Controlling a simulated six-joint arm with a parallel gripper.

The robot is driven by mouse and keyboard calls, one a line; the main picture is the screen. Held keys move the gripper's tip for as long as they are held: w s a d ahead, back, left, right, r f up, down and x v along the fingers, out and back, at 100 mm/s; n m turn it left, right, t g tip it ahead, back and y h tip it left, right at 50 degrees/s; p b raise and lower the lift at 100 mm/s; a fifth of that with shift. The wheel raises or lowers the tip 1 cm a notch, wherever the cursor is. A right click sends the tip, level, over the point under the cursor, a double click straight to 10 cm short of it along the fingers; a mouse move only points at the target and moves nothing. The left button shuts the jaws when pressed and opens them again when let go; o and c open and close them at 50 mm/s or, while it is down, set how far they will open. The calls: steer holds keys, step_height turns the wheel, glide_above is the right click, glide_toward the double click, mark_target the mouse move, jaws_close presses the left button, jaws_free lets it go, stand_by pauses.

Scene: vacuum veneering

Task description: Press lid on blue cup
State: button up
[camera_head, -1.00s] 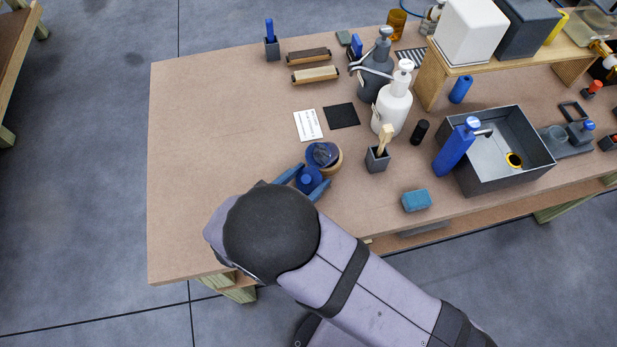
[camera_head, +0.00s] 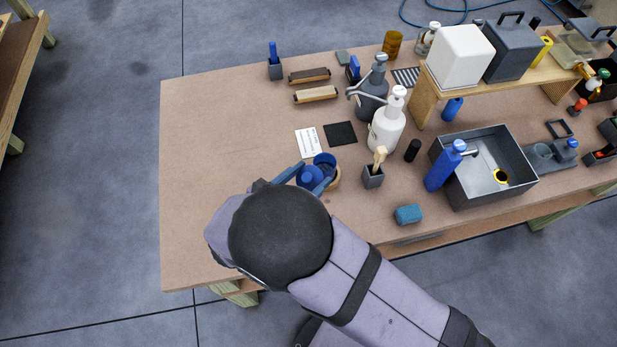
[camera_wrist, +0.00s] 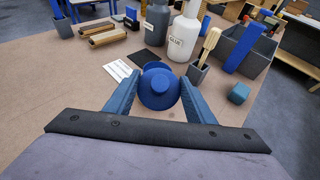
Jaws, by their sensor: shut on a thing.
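The blue lid (camera_head: 310,177), round with a small raised knob, is held between the blue fingers of my gripper (camera_head: 306,180). In the wrist view the lid (camera_wrist: 159,92) sits between the two fingers (camera_wrist: 158,98).
A white card (camera_head: 308,143) and a black square (camera_head: 341,133) lie behind the cup. A grey brush holder (camera_head: 373,177), a white glue bottle (camera_head: 387,124) and a blue sponge (camera_head: 408,214) stand to the right. The table's left side is clear.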

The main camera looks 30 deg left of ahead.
steer(key=shift+r, duration=0.45)
steer(key=shift+d, duration=0.1)
